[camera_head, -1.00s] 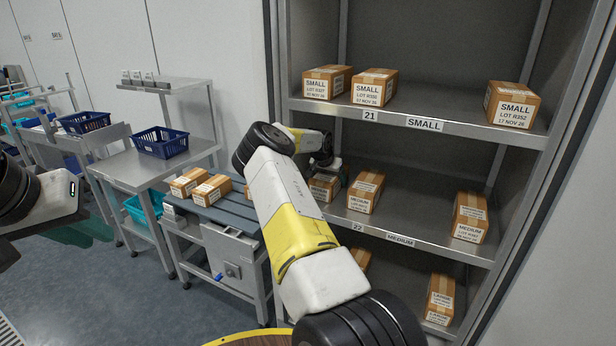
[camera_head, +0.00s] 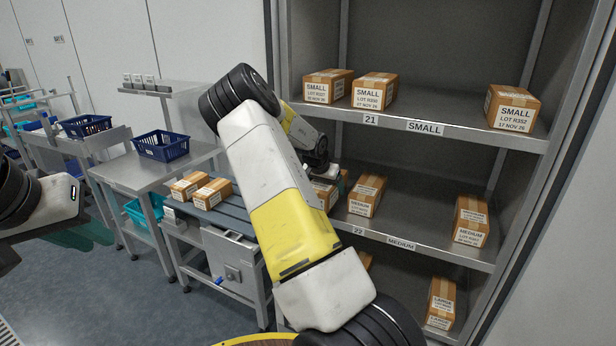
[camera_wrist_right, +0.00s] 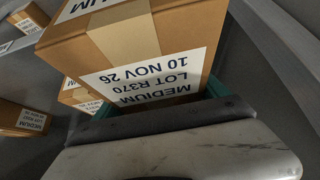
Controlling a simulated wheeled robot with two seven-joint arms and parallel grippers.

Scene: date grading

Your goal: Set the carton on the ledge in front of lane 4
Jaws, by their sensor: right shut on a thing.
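A brown carton (camera_wrist_right: 140,40) labelled MEDIUM, LOT R370, 10 NOV 26 fills the top of the right wrist view. My right gripper (camera_wrist_right: 165,105) is shut on it, with teal finger pads at its sides. In the head view this carton (camera_head: 324,194) shows partly at the middle shelf's left end, mostly behind my right arm. I cannot tell whether it touches the shelf. My left gripper (camera_head: 85,236) is at the left edge, dark teal and empty-looking; its opening is unclear. I cannot make out a lane 4 mark or its ledge.
The shelf rack (camera_head: 465,140) holds SMALL cartons on top, MEDIUM cartons (camera_head: 367,194) in the middle and LARGE cartons (camera_head: 441,303) below. Two cartons (camera_head: 212,193) lie on a slatted grey bench. A blue basket (camera_head: 162,146) stands on a steel table behind it. Open floor is at left.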

